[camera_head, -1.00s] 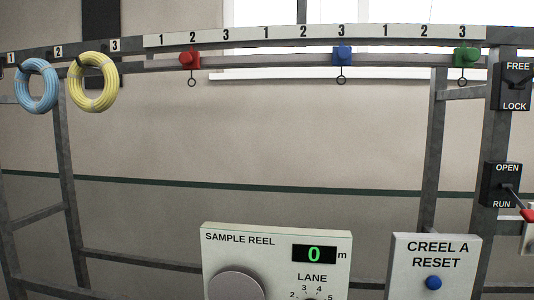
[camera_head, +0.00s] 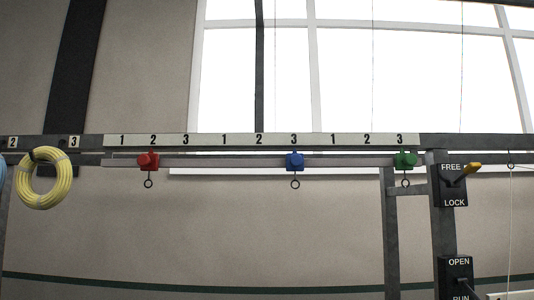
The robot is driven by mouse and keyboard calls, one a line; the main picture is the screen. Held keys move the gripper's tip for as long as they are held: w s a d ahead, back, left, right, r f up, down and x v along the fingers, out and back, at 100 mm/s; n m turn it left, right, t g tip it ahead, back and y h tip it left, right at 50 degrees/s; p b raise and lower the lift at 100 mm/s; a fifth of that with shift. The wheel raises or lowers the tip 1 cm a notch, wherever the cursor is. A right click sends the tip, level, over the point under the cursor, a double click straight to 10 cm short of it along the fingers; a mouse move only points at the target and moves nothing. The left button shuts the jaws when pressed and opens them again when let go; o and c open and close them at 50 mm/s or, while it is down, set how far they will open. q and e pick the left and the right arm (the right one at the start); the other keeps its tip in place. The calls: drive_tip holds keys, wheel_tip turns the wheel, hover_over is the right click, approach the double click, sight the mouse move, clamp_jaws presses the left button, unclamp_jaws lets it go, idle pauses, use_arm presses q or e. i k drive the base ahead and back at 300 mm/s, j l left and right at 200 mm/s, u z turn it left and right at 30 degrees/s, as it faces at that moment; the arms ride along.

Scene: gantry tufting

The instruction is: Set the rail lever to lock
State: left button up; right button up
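The rail lever (camera_head: 468,170) has a yellow-orange handle and sits on a black plate (camera_head: 452,186) on the right post, marked FREE at the top and LOCK at the bottom. The handle points right and slightly up, at the height of the FREE mark. The rail (camera_head: 225,162) carries a red carriage (camera_head: 148,161), a blue carriage (camera_head: 294,161) and a green carriage (camera_head: 405,160), each with a ring hanging under it. Neither of my grippers is in view.
A second black plate (camera_head: 456,270) marked OPEN is below the lever, its lower part cut off. A yellow coil (camera_head: 45,190) hangs at the left, with a blue coil (camera_head: 2,172) at the edge. The space before the rail is clear.

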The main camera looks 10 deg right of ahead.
sight(472, 168)
drive_tip(key=z, duration=1.25)
